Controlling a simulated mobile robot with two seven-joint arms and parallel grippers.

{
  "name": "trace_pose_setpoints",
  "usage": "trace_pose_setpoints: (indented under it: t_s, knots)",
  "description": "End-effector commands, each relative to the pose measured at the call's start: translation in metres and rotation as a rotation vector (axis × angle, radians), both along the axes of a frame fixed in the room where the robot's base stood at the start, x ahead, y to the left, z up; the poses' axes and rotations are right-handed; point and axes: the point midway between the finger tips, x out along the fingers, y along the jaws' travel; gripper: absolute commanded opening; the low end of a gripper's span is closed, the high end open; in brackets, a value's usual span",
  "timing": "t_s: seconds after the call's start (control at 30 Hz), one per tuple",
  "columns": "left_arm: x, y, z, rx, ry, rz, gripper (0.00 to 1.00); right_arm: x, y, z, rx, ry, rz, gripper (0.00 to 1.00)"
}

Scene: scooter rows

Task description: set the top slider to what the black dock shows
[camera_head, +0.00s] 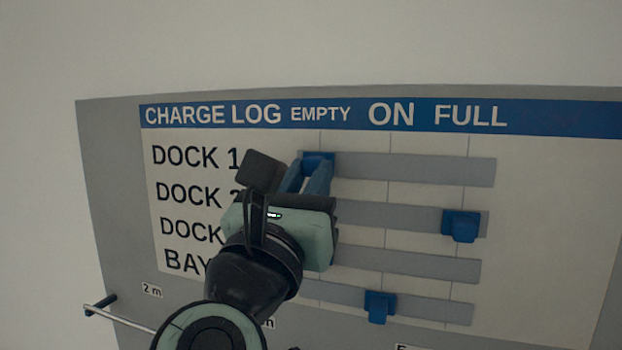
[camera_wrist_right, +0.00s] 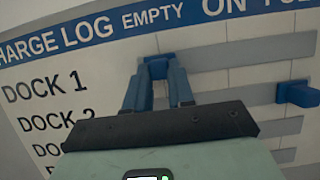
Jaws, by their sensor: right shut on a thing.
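The charge log board (camera_head: 560,210) fills the lower part of the head view. Its top row, DOCK 1, has a grey track (camera_head: 420,169) with a blue slider knob (camera_head: 319,157) at its left end, on the line under EMPTY. My right gripper (camera_head: 308,178) has its blue fingers shut on that knob. The right wrist view also shows the knob (camera_wrist_right: 157,67) between the fingertips (camera_wrist_right: 158,78). No black dock shows in either view. My left gripper is not in view.
The second-row knob (camera_head: 461,225) is on the FULL line. The bottom-row knob (camera_head: 380,306) is on the ON line. The third-row knob is not visible; my arm hides that track's left end. A metal bar (camera_head: 125,319) sticks out at lower left. The top track is clear rightward.

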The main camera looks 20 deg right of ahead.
Motion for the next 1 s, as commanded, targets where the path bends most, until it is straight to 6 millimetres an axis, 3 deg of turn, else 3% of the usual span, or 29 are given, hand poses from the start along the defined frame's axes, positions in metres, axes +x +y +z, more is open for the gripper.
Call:
trace_pose_setpoints:
  t_s: [0.03,0.07,0.1,0.13,0.57,1.0]
  knots:
    - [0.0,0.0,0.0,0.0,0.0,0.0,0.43,0.001,0.003,0.0,-0.006,0.0,0.007,0.0]
    - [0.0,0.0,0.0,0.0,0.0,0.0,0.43,0.001,0.003,0.0,-0.006,-0.001,0.007,0.33]
    - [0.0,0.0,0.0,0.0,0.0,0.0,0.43,0.001,0.003,0.0,-0.006,-0.001,0.007,0.46]
    - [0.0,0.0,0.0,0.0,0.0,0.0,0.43,0.001,0.002,0.0,-0.006,0.0,0.007,0.49]
    - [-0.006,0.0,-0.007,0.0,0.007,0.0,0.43,-0.009,0.009,-0.007,-0.003,0.001,0.006,0.49]
    - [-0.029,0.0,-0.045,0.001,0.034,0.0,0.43,-0.079,0.058,-0.044,-0.005,0.002,0.009,0.49]
